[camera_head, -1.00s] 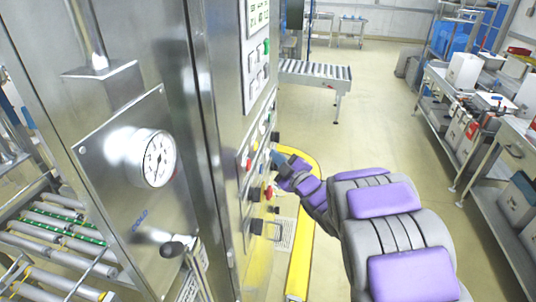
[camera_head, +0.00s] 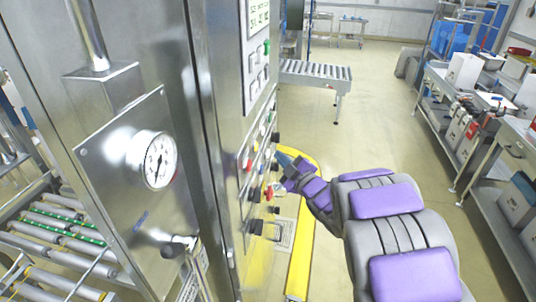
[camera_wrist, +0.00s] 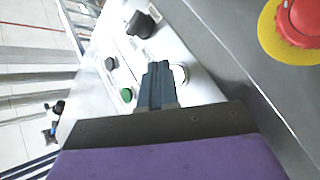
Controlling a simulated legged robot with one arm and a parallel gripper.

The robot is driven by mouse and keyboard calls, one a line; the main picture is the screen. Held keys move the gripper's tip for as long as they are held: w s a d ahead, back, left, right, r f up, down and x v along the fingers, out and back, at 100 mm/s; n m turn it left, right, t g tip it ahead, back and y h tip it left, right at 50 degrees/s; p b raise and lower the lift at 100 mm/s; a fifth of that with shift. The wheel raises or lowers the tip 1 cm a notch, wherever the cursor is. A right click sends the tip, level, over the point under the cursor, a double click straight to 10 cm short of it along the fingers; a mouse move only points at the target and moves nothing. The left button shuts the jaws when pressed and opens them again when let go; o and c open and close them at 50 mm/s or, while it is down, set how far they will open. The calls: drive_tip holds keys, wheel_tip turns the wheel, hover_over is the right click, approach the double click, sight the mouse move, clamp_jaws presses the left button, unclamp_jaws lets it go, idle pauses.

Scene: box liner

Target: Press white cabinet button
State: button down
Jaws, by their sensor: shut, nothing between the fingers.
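The metal cabinet (camera_head: 222,130) stands on the left in the head view, with a column of buttons and knobs on its side panel. In the wrist view, a white button (camera_wrist: 180,74) with a metal ring shows just right of my fingertips, partly hidden by them. My gripper (camera_wrist: 158,70) is shut and empty, with its fingers pointing at the panel. Whether the tips touch it cannot be told. In the head view my gripper (camera_head: 283,159) is small, beside the panel's right side.
A red emergency stop (camera_wrist: 302,20) on yellow is at the upper right. A roller conveyor (camera_head: 315,72) stands beyond; a workbench (camera_head: 480,105) is to the right.

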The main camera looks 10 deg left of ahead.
drive_tip(key=shift+s+d+p, duration=0.1)
drive_tip(key=shift+d+p, duration=0.4)
drive_tip(key=shift+d, duration=2.05)
